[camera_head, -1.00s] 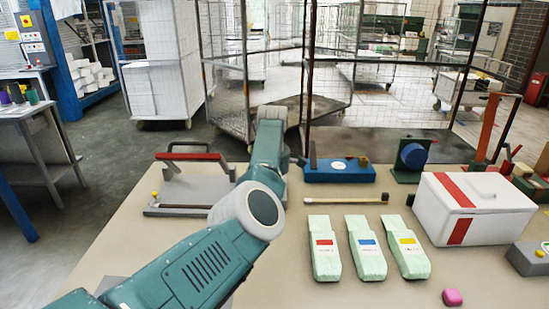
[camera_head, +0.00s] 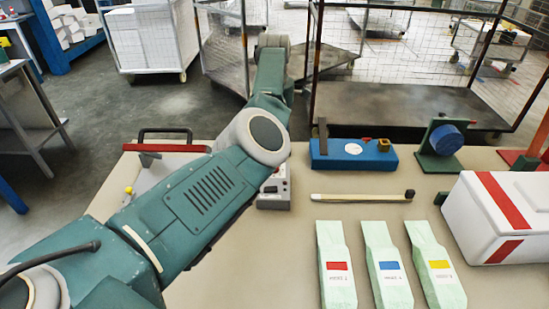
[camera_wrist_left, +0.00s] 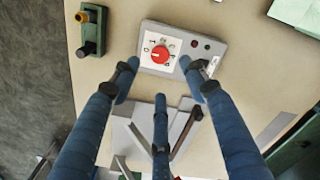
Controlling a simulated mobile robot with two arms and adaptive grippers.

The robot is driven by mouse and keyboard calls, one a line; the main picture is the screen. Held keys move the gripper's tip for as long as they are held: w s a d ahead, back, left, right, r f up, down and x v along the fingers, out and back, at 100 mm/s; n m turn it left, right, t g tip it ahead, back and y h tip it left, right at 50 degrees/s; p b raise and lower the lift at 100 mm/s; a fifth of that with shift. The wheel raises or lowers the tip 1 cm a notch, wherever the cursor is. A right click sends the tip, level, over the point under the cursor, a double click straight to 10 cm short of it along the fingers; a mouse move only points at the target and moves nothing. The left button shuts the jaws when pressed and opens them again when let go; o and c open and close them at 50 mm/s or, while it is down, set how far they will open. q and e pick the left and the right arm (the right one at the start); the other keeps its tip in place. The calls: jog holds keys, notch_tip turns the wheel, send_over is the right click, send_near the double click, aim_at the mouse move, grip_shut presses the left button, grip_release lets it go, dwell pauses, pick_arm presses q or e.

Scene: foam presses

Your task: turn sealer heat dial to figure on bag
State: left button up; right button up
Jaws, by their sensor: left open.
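The sealer's control box (camera_head: 275,193) is grey and partly hidden behind my left arm in the head view. In the left wrist view the box (camera_wrist_left: 205,52) carries a red heat dial (camera_wrist_left: 160,54) on a white face with figures around it; its setting is hard to read. My left gripper (camera_wrist_left: 162,82) is open, its fingers spread just below the dial in the picture, with nothing between them. The sealer (camera_head: 165,148) has a red bar and dark handle. Three pale green bags have red (camera_head: 337,275), blue (camera_head: 389,272) and yellow (camera_head: 440,270) labels, their print too small to read.
A long stick (camera_head: 362,197) lies between the bags and a blue block (camera_head: 352,154). A white box with red bands (camera_head: 495,215) stands at the right, with a blue roll on a green stand (camera_head: 445,138) behind it. Bare table lies left of the bags.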

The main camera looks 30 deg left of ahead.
pick_arm(q)
notch_tip(320, 180, down, 8)
jog(key=shift+r+p, duration=0.2)
jog(key=shift+p, duration=0.6)
jog(key=shift+f, duration=0.65)
grip_shut()
